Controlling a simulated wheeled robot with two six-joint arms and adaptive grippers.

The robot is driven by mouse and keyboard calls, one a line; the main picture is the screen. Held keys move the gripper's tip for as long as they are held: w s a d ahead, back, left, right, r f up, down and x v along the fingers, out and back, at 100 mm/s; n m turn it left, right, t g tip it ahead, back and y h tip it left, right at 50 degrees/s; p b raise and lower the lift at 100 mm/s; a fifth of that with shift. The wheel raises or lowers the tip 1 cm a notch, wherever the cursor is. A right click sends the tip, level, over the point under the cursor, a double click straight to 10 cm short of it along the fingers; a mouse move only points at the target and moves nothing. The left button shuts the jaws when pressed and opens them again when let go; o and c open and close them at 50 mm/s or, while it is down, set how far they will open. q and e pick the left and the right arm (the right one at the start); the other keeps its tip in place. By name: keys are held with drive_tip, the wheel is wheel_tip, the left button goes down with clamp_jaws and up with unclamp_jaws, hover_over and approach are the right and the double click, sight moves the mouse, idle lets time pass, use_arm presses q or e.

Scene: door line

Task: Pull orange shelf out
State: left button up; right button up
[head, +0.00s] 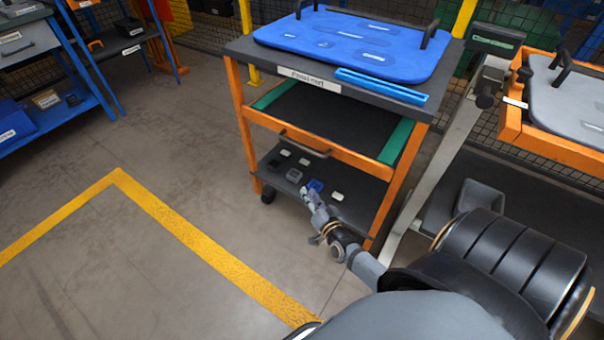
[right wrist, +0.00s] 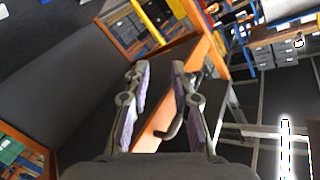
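The orange shelf (head: 340,153) is a pull-out shelf with an orange front under the dark top of an orange-framed cart. A dark bar handle (head: 304,144) is on its front. My right gripper (head: 308,193) is in front of the cart, lower than the handle in the head view. In the right wrist view its two fingers (right wrist: 159,68) are apart with nothing gripped. An orange panel (right wrist: 168,110) runs behind the fingers, and a dark curved handle (right wrist: 170,132) is partly hidden by the right-hand finger. My left gripper is not in view.
A blue lid (head: 350,45) and blue strip (head: 380,84) lie on the cart top. Small parts (head: 294,175) sit on the lower shelf. Another orange unit (head: 545,145) stands at right. Open floor (head: 150,150) with a yellow line (head: 190,235) lies at left.

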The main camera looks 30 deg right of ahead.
wheel_tip(320, 180, up, 2)
drive_tip(key=w+m+t+h+b, duration=0.2)
drive_tip(key=m+t+b, duration=0.15)
drive_tip(key=b, duration=0.35)
drive_tip(key=m+t+h+b, duration=0.2)
drive_tip(key=m+b, duration=0.2)
approach(303, 147)
drive_tip(key=shift+g, duration=0.25)
drive_tip(key=x, duration=1)
drive_tip(key=shift+w+d+f, duration=0.1)
drive_tip(key=shift+w, duration=0.15)
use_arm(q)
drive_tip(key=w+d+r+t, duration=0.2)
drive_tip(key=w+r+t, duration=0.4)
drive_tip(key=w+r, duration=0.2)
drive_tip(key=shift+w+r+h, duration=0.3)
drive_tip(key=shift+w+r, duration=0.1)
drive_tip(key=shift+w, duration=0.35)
use_arm(e)
drive_tip(key=shift+c, duration=0.2)
clamp_jaws()
